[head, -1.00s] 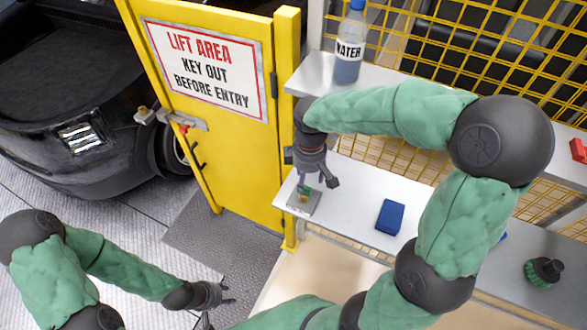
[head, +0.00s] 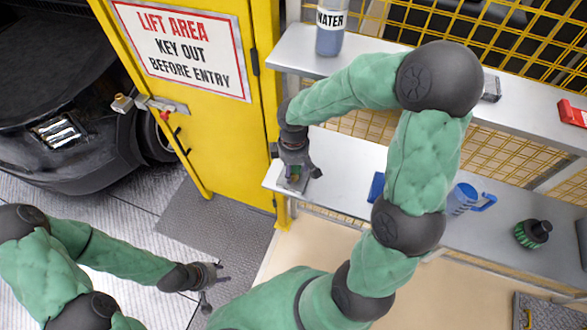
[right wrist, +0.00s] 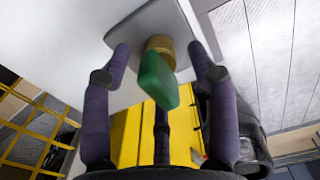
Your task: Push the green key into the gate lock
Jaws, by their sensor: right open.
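The green key (right wrist: 157,80) stands in a brass collar (right wrist: 160,46) on a small grey plate (right wrist: 135,30). In the head view the key (head: 294,171) and plate (head: 291,184) are at the left end of the lower shelf, partly covered by my right gripper. My right gripper (head: 297,175) is open, its fingers on either side of the key with gaps, as the right wrist view (right wrist: 160,60) shows. The gate lock (head: 165,107), with a red part, is on the yellow gate (head: 215,130). My left gripper (head: 214,286) is open and empty, low over the floor.
A water bottle (head: 331,28) stands on the upper shelf (head: 375,60), close above my right arm. A blue block (head: 376,187), a blue jug (head: 462,198) and a dark green-ribbed cap (head: 533,233) are on the lower shelf. A black car (head: 60,100) is behind the gate at left.

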